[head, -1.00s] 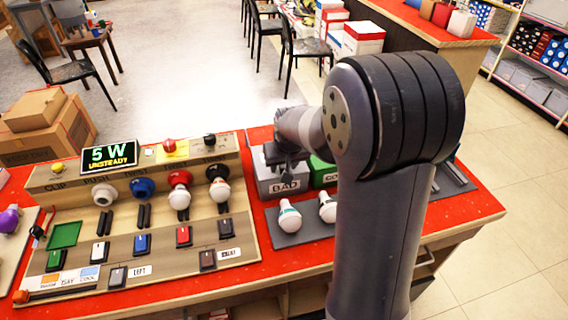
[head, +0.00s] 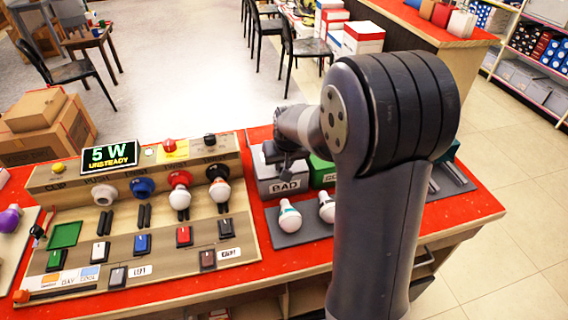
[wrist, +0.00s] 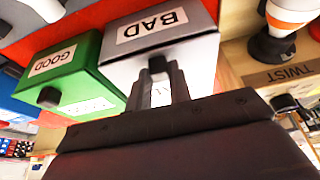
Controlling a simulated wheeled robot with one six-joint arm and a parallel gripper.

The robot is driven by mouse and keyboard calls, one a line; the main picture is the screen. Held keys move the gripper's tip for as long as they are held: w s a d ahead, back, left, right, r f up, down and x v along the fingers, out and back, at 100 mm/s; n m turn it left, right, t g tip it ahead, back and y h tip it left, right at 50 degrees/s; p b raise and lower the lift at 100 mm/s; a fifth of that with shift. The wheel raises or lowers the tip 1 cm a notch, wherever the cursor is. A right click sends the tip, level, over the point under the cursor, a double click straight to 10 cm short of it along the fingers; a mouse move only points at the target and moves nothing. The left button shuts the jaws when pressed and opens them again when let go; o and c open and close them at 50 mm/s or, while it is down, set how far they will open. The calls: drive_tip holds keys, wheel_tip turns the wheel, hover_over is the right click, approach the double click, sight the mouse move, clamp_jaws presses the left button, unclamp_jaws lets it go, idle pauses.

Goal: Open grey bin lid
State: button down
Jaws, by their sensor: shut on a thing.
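The grey bin (head: 268,178) with a BAD label stands on the red counter in the head view. It shows upside down in the wrist view (wrist: 196,52). My gripper (wrist: 158,70) reaches over its top, with its fingers closed about the black knob (wrist: 157,63) of the lid. The lid looks seated on the bin, though the fingers hide part of it and I cannot tell if there is a small gap. In the head view my gripper (head: 285,162) is small and partly dark against the bin.
A green bin (wrist: 70,75) marked GOOD stands beside the grey one. White bulbs (head: 289,216) lie on a grey mat (head: 300,238) in front. A wooden test board (head: 130,225) with sockets, bulbs and switches is to the left, its screen reading 5 W UNSTEADY.

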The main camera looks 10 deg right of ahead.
drive_tip(key=w+p, duration=0.1)
drive_tip(key=w, duration=0.8)
drive_tip(key=shift+w, duration=0.2)
drive_tip(key=c, duration=1.3)
unclamp_jaws()
drive_tip(key=shift+s, duration=0.1)
drive_tip(key=v, duration=1)
drive_tip(key=shift+s+r+b, duration=0.2)
drive_tip(key=shift+r+b, duration=0.15)
